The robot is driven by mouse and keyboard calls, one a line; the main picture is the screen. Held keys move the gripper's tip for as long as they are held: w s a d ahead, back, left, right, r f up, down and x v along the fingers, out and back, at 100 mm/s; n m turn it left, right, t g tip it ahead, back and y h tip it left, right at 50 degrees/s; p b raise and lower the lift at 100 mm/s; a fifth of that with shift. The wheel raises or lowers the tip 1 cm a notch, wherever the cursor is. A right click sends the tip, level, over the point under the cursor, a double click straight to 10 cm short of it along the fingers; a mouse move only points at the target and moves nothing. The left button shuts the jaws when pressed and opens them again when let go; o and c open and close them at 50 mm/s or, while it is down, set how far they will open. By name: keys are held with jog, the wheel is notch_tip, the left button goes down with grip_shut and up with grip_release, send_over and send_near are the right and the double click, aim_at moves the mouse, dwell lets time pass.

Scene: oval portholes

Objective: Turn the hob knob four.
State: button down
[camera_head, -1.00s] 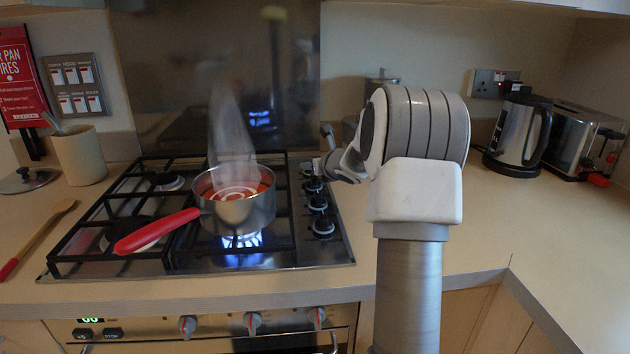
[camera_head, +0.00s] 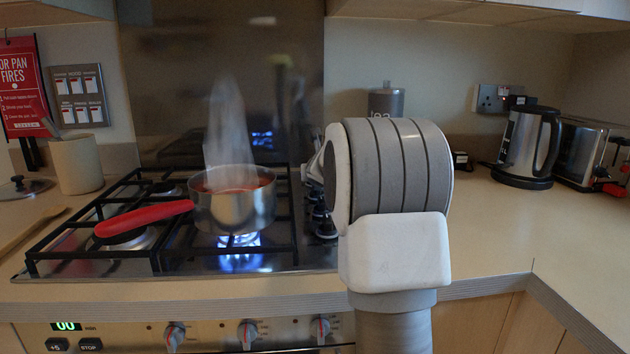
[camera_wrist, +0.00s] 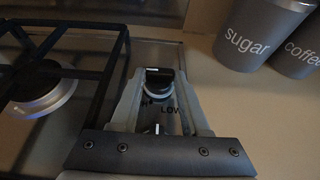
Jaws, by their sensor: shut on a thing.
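In the wrist view, a black round hob knob (camera_wrist: 158,80) with a white mark sits between the fingers of my gripper (camera_wrist: 159,84), which is shut on it. A label reading "LOW" shows just in front of the knob; I cannot read a knob number. In the head view, my arm hides the fingertips and the held knob. Other dark hob knobs (camera_head: 324,226) stand in a row along the right side of the hob, partly hidden by my arm.
A steaming steel pan (camera_head: 236,212) of red food sits on a lit burner, its red handle pointing left. A sugar canister (camera_wrist: 254,36) stands beyond the hob's right corner. A kettle (camera_head: 527,145) and toaster (camera_head: 592,155) are at right. Counter space in front of them is clear.

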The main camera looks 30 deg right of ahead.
dwell(0.3)
jog(key=shift+c, duration=1.9)
grip_release()
jog(key=shift+s+a, duration=0.1)
jog(key=p+v, duration=0.1)
jog(key=v, duration=0.9)
jog(key=p+v, duration=0.1)
jog(key=v, duration=0.5)
jog(key=shift+r+p, duration=0.25)
jog(key=shift+p, duration=0.1)
jog(key=shift+s+a+r, duration=0.1)
jog(key=shift+s+a, duration=0.15)
jog(key=shift+s, duration=0.15)
